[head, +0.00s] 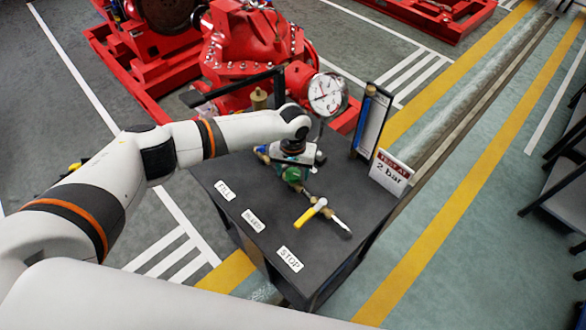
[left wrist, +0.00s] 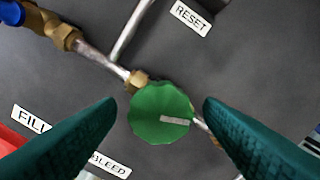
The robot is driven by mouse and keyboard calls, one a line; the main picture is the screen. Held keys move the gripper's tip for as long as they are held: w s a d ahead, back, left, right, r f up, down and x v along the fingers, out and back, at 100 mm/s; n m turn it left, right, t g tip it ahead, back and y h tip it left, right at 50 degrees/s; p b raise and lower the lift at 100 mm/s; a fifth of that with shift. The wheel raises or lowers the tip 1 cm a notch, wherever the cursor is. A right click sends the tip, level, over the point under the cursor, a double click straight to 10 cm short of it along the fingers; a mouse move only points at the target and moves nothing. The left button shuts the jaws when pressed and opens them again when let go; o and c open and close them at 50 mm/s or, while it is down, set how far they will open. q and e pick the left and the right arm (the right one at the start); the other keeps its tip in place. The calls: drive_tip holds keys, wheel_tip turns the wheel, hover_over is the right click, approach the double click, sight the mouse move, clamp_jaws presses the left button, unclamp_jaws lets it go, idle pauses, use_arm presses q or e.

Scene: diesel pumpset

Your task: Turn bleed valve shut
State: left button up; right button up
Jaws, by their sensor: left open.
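The bleed valve is a round green knob (left wrist: 159,113) with a pale mark on its face, on a metal pipe with brass fittings, near the BLEED label (left wrist: 110,164). In the head view, the green knob (head: 292,174) shows partly below my left gripper (head: 290,168). In the left wrist view, the two dark green fingers (left wrist: 160,118) are open, one on each side of the knob. A narrow gap shows on each side, and I cannot tell whether either finger touches it. My right gripper is not in view.
The pipework stands on a dark bench (head: 235,171). A yellow-handled valve (head: 310,212) is nearby, with a blue fitting (left wrist: 12,13) on the pipe. A gauge (head: 326,93), an upright blue panel (head: 371,125) and a 2 bar sign (head: 391,172) stand behind. The bench front is clear.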

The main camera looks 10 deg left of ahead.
use_arm(q)
drive_tip(key=c, duration=1)
